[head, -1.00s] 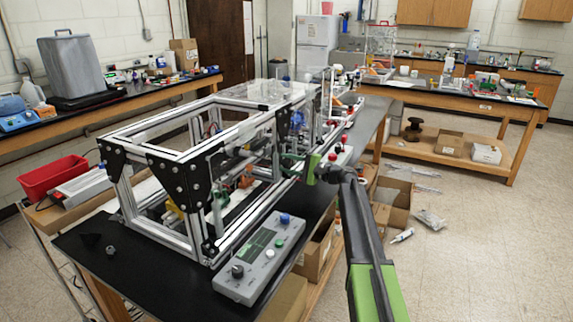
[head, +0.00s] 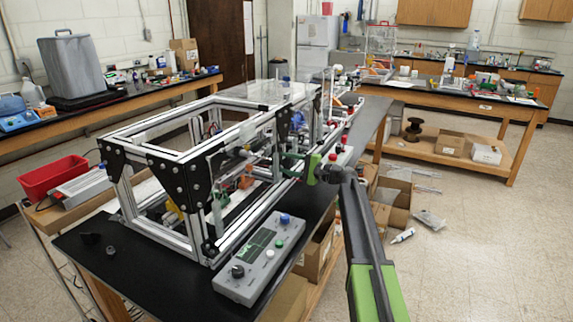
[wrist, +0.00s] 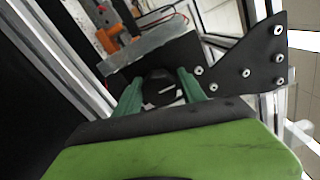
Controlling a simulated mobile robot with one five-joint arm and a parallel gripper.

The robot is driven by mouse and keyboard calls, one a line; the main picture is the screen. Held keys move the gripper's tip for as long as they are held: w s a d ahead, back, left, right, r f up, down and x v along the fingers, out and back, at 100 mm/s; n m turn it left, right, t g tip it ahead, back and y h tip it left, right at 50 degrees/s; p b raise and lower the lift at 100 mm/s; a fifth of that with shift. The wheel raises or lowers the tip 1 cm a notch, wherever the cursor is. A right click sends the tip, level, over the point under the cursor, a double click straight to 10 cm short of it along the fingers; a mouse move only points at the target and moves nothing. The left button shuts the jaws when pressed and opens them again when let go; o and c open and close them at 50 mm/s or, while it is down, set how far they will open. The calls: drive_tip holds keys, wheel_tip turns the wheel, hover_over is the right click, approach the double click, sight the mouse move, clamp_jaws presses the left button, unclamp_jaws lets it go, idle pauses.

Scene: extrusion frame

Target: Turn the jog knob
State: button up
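My gripper (head: 289,164) reaches left from the end of my arm to the right side of the metal extrusion frame (head: 225,235). In the wrist view its two green fingers (wrist: 160,82) stand apart. A dark, round, knob-like piece (wrist: 161,90) with a pale mark shows between them. I cannot tell whether the fingers touch it, nor whether it is the jog knob. A grey control box (head: 254,282) with a screen lies in front of the frame. It carries a black knob (head: 237,271), a blue knob (head: 285,218) and a green button (head: 279,243). My gripper is well behind and above this box.
A black bolted bracket plate (wrist: 240,62) is close on the right in the wrist view. An orange part (wrist: 112,38) and a grey bar (wrist: 150,50) lie beyond the fingers. Cardboard boxes (head: 398,205) are below the bench's right side. Open floor (head: 480,270) lies at right.

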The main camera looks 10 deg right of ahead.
drive_tip(key=v, duration=1.7)
drive_tip(key=shift+d, duration=0.1)
